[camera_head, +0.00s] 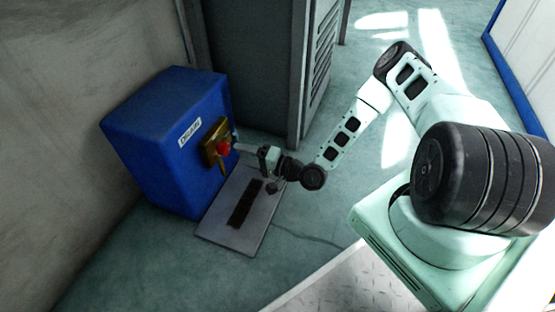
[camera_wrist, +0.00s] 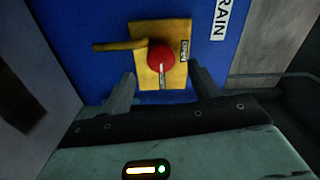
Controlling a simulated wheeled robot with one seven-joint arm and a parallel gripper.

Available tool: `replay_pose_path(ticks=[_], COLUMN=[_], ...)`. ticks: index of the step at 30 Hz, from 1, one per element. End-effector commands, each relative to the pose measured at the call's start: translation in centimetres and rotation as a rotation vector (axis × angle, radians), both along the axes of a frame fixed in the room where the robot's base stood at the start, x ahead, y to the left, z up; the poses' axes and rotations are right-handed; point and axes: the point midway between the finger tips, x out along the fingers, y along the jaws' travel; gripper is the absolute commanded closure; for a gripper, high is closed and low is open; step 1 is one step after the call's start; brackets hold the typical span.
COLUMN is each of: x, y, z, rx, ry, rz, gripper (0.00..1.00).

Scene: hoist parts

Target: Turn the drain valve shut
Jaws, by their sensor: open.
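The drain valve has a round red knob (camera_head: 224,147) on a yellow plate (camera_head: 209,153), on the front of a blue box (camera_head: 150,130). A white label reading DRAIN (camera_wrist: 221,18) is beside it. In the wrist view the red knob (camera_wrist: 161,57) has a pale mark pointing down, and a yellow bar (camera_wrist: 118,45) reaches left from it. My gripper (camera_wrist: 165,88) is open, its two fingers pointing at the plate on either side below the knob. The knob appears between and just beyond the fingertips; I cannot tell whether they touch anything. In the head view my gripper (camera_head: 236,148) is close to the valve.
A grey floor plate with a dark grate (camera_head: 244,203) lies in front of the blue box. A tall grey cabinet (camera_head: 270,70) stands behind and right of it. A pale wall (camera_head: 95,60) is on the left. Open floor (camera_head: 150,270) shows in front.

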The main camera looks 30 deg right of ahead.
Motion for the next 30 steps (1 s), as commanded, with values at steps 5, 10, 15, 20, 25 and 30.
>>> replay_pose_path(ticks=[5, 10, 15, 20, 25, 30], x=[-3.5, -6.5, -8.7, -9.7, -9.9, -9.9], y=[-2.6, -4.8, -6.3, -7.0, -7.2, -7.2], z=[0.5, 0.4, 0.2, 0.1, 0.0, 0.0], rx=[0.002, 0.000, 0.000, 0.002, 0.002, 0.001], ry=[0.003, 0.002, 0.001, 0.001, 0.001, 0.001], rz=[-0.003, -0.002, -0.001, -0.001, 0.000, 0.000], gripper=[0.39, 0.39, 0.39, 0.39, 0.39, 0.39])
